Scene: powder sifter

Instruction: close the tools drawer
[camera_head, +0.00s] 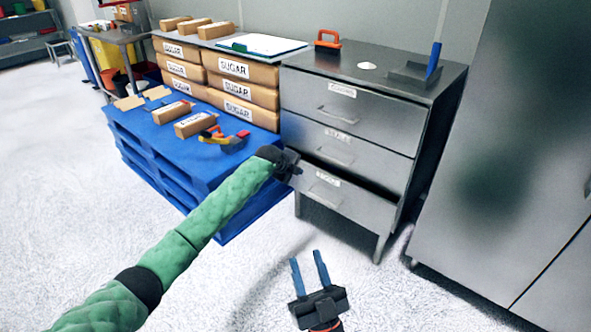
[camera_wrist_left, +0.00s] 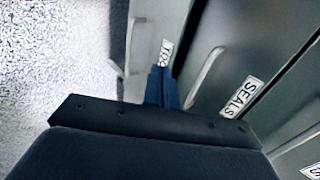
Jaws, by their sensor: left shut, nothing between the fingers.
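The tools drawer (camera_head: 334,196) is the bottom drawer of the steel cabinet and stands partly open, with a dark gap above its front. Its front and handle (camera_wrist_left: 136,40) also show in the left wrist view, the label partly hidden by my fingers. My left gripper (camera_head: 293,169) is shut and empty at the upper left part of the drawer front; whether it touches is unclear. Its blue fingers (camera_wrist_left: 162,86) point at the drawer in the left wrist view. My right gripper (camera_head: 307,256) is open and empty, low over the floor in front of the cabinet.
The seals drawer (camera_head: 340,142) and the top drawer (camera_head: 345,103) look closed. A blue pallet (camera_head: 190,160) with sugar boxes (camera_head: 233,68) stands left of the cabinet. A tall steel cabinet (camera_head: 505,150) stands right. The floor in front is clear.

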